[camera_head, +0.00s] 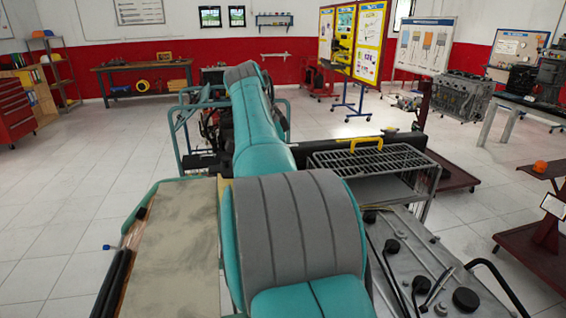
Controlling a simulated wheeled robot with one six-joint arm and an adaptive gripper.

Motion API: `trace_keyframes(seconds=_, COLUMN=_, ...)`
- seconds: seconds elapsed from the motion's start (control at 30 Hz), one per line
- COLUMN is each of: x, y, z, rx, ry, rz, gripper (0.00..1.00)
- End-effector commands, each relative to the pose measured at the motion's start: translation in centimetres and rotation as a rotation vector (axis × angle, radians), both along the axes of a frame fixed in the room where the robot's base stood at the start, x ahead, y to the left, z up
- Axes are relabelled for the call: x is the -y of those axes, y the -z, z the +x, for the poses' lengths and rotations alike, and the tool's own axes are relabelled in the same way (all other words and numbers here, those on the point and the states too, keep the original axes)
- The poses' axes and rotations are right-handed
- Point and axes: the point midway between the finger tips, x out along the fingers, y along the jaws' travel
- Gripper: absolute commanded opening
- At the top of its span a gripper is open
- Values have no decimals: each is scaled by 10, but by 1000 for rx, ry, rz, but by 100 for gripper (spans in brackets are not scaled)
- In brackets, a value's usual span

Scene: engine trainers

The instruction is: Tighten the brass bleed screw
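I cannot make out the brass bleed screw. A tiny yellowish spot shows on the grey machine top (408,255) at the lower right, too small to identify. My own teal and grey arm fills the middle of the view and reaches away from the camera. My gripper is not in view, and the arm hides part of the teal-framed engine trainer (176,134) behind it.
A grey rack with a slatted top (372,160) stands right of my arm, close to dark red stands (533,252). An engine block (460,97) is farther right. Red drawers (15,109) and a workbench (147,70) stand far left. Open tiled floor lies at left.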

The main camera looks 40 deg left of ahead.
Motion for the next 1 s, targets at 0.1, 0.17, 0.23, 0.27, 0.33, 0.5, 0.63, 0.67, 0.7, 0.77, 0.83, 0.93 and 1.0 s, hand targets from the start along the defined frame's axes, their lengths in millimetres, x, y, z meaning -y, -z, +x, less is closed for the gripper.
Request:
trace_keyframes(seconds=0.1, x=0, y=0, z=0, rx=0, ry=0, rz=-1, gripper=0)
trace_keyframes(seconds=0.17, x=0, y=0, z=-1, rx=-1, ry=1, rz=-2, gripper=0)
trace_keyframes(seconds=0.23, x=0, y=0, z=-1, rx=-1, ry=1, rz=-2, gripper=0)
trace_keyframes(seconds=0.27, x=0, y=0, z=-1, rx=-1, ry=1, rz=-2, gripper=0)
trace_keyframes(seconds=0.33, x=0, y=0, z=-1, rx=-2, ry=0, rz=-3, gripper=25)
trace_keyframes(seconds=0.5, x=0, y=0, z=-1, rx=-2, ry=0, rz=-2, gripper=45)
trace_keyframes(seconds=0.63, x=0, y=1, z=-1, rx=-2, ry=0, rz=-2, gripper=45)
trace_keyframes(seconds=0.67, x=0, y=1, z=-1, rx=-2, ry=0, rz=-2, gripper=45)
trace_keyframes(seconds=0.7, x=0, y=1, z=-1, rx=-2, ry=0, rz=-2, gripper=45)
trace_keyframes(seconds=0.77, x=0, y=1, z=0, rx=-2, ry=-2, rz=-2, gripper=45)
trace_keyframes(seconds=0.83, x=0, y=1, z=0, rx=-2, ry=-6, rz=-2, gripper=45)
trace_keyframes(seconds=0.93, x=-1, y=1, z=1, rx=-2, ry=-22, rz=-2, gripper=45)
trace_keyframes(seconds=1.0, x=-2, y=1, z=2, rx=-2, ry=-36, rz=-1, gripper=45)
